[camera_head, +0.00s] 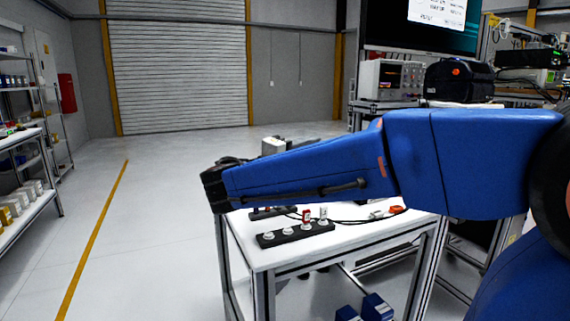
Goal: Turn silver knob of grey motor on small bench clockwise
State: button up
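The small bench (345,237) has a white top and a metal frame, and stands in the middle of the view. My blue arm stretches across the picture from the right and covers the back of the bench top. A grey boxy thing (273,146) shows just above my arm; it may be the grey motor, mostly hidden behind the arm. I cannot make out a silver knob. My arm's visible left end is a black part beyond the bench's left edge. No gripper fingers show, so I cannot see where the gripper is relative to the motor.
A black strip (295,234) with several white round parts lies at the bench front, with red and white plugs beside it. Cables and an orange item (396,210) lie to the right. Shelves (35,200) stand at left. The floor left of the bench is clear.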

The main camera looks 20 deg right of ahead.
jog(key=v, duration=0.9)
dwell(0.8)
dwell(0.4)
jog(key=w+d+f+n+g+y, duration=0.1)
jog(key=w+d+n+g+y, duration=0.15)
jog(key=w+n+g, duration=0.85)
jog(key=s+d+f+n+t, duration=0.1)
jog(key=d+f+t, duration=0.1)
jog(key=d, duration=0.6)
jog(key=d+f+n+t, duration=0.2)
jog(key=d+f, duration=0.3)
jog(key=d, duration=0.3)
jog(key=shift+s+y, duration=0.35)
jog(key=shift+s, duration=0.05)
jog(key=c, duration=1.1)
